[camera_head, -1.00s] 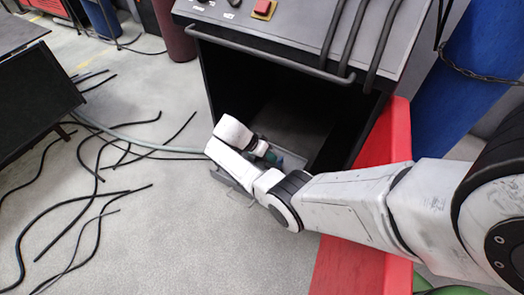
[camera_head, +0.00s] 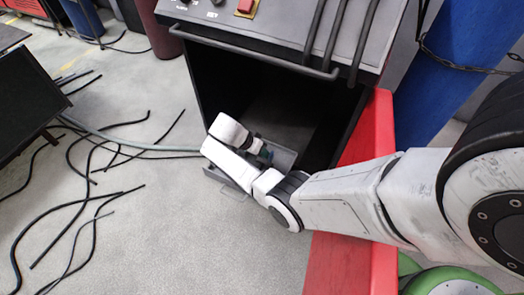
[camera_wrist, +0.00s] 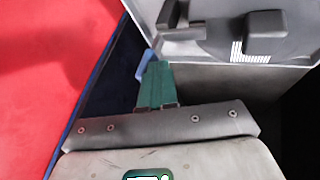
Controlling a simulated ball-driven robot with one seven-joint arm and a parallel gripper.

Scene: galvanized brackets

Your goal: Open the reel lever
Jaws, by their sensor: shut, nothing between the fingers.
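In the wrist view, my gripper (camera_wrist: 157,84) shows as green fingers, close together, with nothing held between them. Its tips are near a light grey panel that carries a dark lever-like part (camera_wrist: 180,28) and a dark block (camera_wrist: 265,32). I cannot tell for sure which of these is the reel lever, or whether the fingertips touch anything. A small blue piece (camera_wrist: 144,66) shows beside the fingertips. In the head view, my arm reaches to the open front of a dark cabinet (camera_head: 205,85). The gripper is mostly hidden there behind my wrist, and the lever cannot be made out.
A bar handle (camera_head: 250,57) runs across the cabinet's top front. A red panel (camera_head: 345,265) stands along its right side, with a blue cylinder (camera_head: 450,60) behind. Black cables (camera_head: 75,215) lie on the floor at left. A dark screen-like panel (camera_head: 25,105) is at far left.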

